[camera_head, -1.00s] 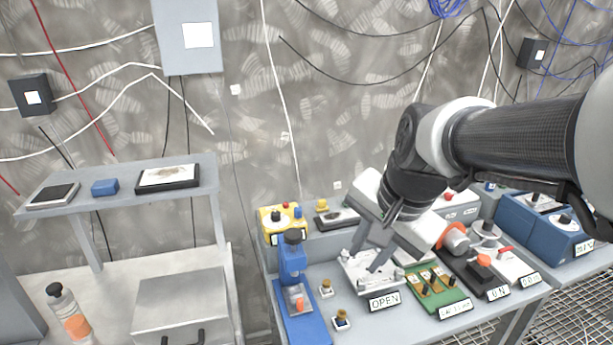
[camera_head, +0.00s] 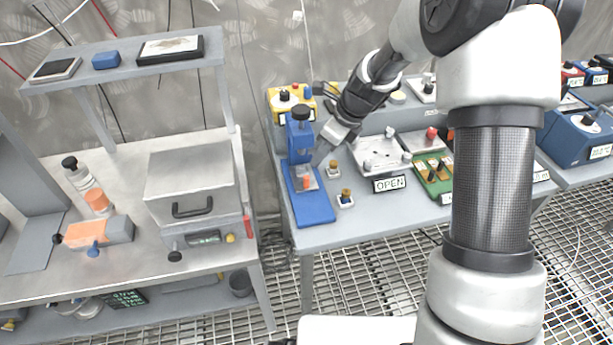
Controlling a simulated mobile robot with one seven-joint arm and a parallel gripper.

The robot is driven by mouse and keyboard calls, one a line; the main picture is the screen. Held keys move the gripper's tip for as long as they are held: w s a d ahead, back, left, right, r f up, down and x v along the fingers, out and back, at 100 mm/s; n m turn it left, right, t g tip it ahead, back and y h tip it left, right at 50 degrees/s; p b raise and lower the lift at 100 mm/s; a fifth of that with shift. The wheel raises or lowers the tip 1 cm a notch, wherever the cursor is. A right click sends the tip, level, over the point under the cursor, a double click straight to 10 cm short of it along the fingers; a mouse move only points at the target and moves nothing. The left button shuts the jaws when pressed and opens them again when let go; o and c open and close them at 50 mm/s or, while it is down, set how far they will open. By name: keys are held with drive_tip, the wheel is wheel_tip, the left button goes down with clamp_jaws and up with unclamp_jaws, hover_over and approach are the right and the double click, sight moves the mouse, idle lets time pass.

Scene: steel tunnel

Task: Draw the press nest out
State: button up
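The blue press (camera_head: 299,135) stands upright at the left end of the right-hand bench, with a black knob on top and a flat blue base (camera_head: 312,207) reaching toward the front edge. The nest (camera_head: 307,172) is a small grey piece low in the press, with an orange part (camera_head: 307,182) in it. It sits under the press head, at the back of the base. My gripper (camera_head: 319,157) is just right of the press, pointing down and left, its fingers close to the nest. Contact cannot be made out. The finger gap is too small to judge.
A white fixture (camera_head: 381,154) with an OPEN sign (camera_head: 389,184) and a green board (camera_head: 434,174) are further right. A yellow box (camera_head: 290,100) is behind. The blue base's front is clear.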

sight(306, 177)
drive_tip(key=x, duration=1.2)
drive_tip(key=shift+f+b, duration=0.1)
drive_tip(key=shift+b, duration=0.2)
clamp_jaws()
